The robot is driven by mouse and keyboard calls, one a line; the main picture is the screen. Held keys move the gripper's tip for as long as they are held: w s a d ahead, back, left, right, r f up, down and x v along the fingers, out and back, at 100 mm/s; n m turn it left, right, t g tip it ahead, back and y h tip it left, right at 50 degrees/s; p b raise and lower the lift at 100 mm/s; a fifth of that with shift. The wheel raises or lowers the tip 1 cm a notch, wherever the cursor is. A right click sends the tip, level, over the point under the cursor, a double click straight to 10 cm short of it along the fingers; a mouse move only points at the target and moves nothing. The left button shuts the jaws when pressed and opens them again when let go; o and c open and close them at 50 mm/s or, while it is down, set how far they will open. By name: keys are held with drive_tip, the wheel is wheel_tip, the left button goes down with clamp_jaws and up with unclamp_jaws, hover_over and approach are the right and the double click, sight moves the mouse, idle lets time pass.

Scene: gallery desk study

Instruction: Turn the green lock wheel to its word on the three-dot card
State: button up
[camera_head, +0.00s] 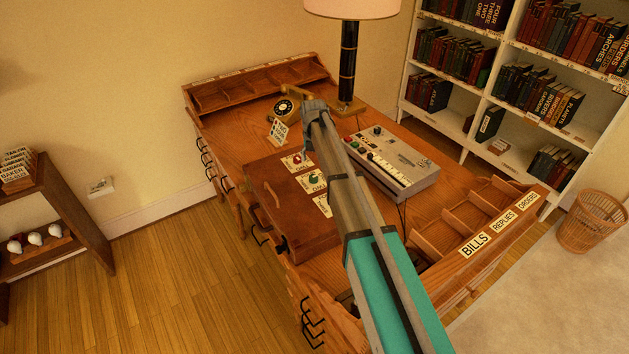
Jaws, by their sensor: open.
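The green lock wheel (314,180) sits beside a wooden box (290,215) on the desk, with a white word plate by it that seems to read OAK. A red wheel (297,159) with its own plate lies just behind it. A third plate (323,206) lies in front, partly hidden by my arm. A small white card with words (279,132) stands beyond the wheels; its dots are too small to make out. My gripper (313,106) is open, beyond the wheels near the telephone, and appears to hold nothing.
Sorting trays labelled BILLS, REPLIES and ORDERS (497,225) line the right edge. Bare desktop (235,135) shows at the left.

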sight(314, 176)
drive_tip(key=shift+f+b, duration=3.55)
drive_tip(key=shift+f, duration=0.3)
drive_tip(key=c, duration=1)
drive_tip(key=shift+d, duration=0.2)
clamp_jaws()
drive_tip(key=shift+a, duration=0.15)
drive_tip(key=shift+m, duration=0.3)
